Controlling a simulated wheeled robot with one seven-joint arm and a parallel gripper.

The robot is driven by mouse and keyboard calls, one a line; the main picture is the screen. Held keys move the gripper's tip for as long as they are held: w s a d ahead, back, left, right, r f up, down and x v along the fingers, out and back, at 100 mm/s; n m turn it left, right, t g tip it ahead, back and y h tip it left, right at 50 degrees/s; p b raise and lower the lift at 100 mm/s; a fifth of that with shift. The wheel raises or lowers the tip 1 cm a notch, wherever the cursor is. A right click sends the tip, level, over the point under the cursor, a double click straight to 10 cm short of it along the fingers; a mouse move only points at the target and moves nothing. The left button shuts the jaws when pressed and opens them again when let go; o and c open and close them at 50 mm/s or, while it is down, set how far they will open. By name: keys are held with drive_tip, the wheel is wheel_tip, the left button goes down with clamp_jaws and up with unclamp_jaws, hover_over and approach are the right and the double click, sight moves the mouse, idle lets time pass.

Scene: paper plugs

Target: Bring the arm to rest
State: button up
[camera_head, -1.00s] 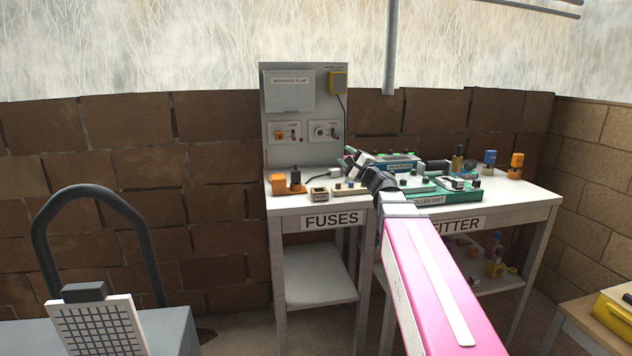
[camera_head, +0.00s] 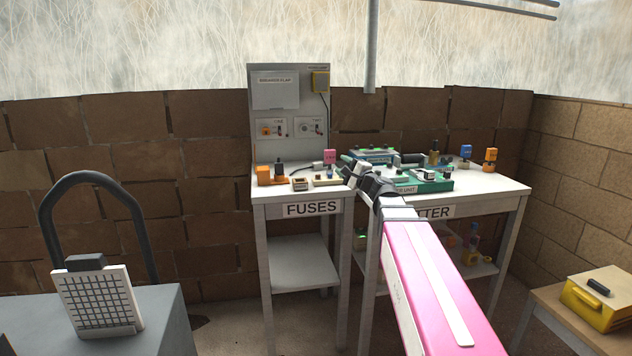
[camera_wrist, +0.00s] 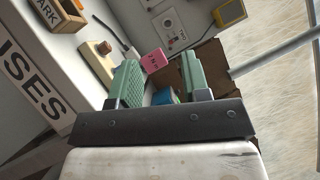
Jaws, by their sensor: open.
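My gripper (camera_head: 350,164) is at the end of my pink arm, in front of the bench in the head view. The wrist view shows its two green fingers (camera_wrist: 160,80) apart, with nothing clamped between them. A pink block (camera_head: 329,156) shows beyond the fingertips in the wrist view (camera_wrist: 153,60), apart from them. Part of a blue thing (camera_wrist: 163,96) shows through the gap, behind the fingers. My arm hides part of the green controller unit (camera_head: 432,182).
The FUSES table (camera_head: 300,195) carries an orange block (camera_head: 264,175) and small parts below a grey panel (camera_head: 288,90). Blue (camera_head: 466,152) and orange (camera_head: 490,156) plugs stand at the right. A yellow case (camera_head: 596,306) lies on a wooden table at lower right.

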drive_tip(key=s+a+f+n+g+h, duration=0.15)
drive_tip(key=s+f+n+g, duration=0.3)
drive_tip(key=f, duration=0.85)
drive_tip(key=s+f+n+g+h, duration=0.35)
drive_tip(key=s+f+g, duration=0.2)
drive_tip(key=f, duration=0.75)
drive_tip(key=s+d+f+n+g+h, duration=0.2)
drive_tip(key=s+d+f+g+h, duration=0.1)
drive_tip(key=s+f, duration=0.4)
drive_tip(key=s+d+f+n+g+h, duration=0.3)
drive_tip(key=s+d+f+h, duration=0.2)
drive_tip(key=s+d+f, duration=0.2)
drive_tip(key=shift+d+f, duration=0.4)
drive_tip(key=shift+f, duration=0.4)
